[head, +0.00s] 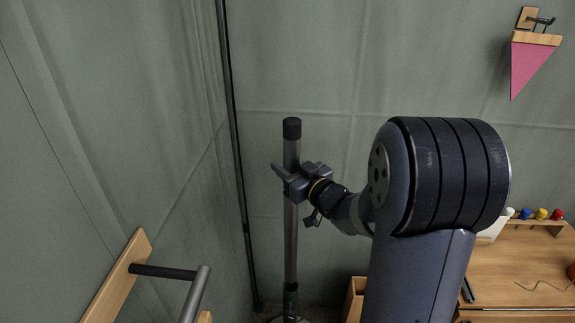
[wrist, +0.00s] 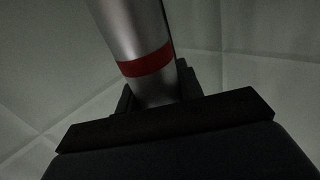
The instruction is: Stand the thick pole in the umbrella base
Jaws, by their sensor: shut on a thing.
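The thick pole (head: 291,235) is grey with a black cap and stands upright, left of my arm in the head view. My gripper (head: 291,182) is shut on it in its upper part, below the cap. In the wrist view the pole (wrist: 132,30) is silver with a red band, and it runs between the jaws of my gripper (wrist: 158,95). The pole's lower part meets a dark collar or tube (head: 290,299) at the bottom edge of the head view. This looks like the umbrella base, mostly cut off. I cannot tell how deep the pole sits in it.
A thin dark pole (head: 238,150) runs down the fabric wall just left of the thick pole. A wooden rack with a bar (head: 165,271) is at lower left. A wooden table (head: 525,265) stands at right, and a pink pennant (head: 528,66) hangs at upper right.

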